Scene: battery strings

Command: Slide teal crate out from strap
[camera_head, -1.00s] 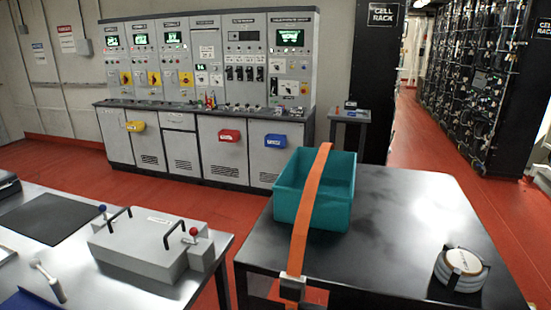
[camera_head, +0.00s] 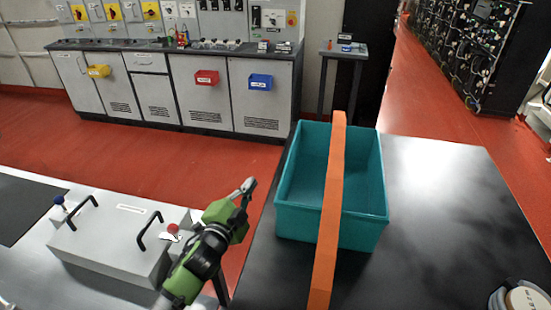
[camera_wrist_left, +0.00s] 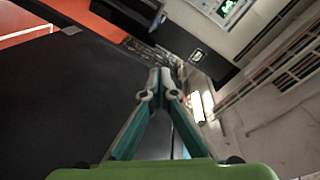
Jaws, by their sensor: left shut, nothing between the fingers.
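The teal crate (camera_head: 300,218) is an open, empty-looking box on the left part of the black table. An orange strap (camera_head: 329,230) runs over the crate from its far rim to its near rim and down towards the table's front edge. My left gripper (camera_head: 247,187) is to the left of the crate, apart from it, over the gap between the two tables. Its fingers are shut and empty; they also show shut in the left wrist view (camera_wrist_left: 158,84). The crate and strap are not clearly seen in the left wrist view. My right gripper is not in view.
The black table (camera_head: 440,210) has free room right of the crate. A stack of round white discs (camera_head: 522,298) sits at its right front. A grey box with black handles (camera_head: 115,235) stands on the left table. Control cabinets (camera_head: 180,90) stand behind.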

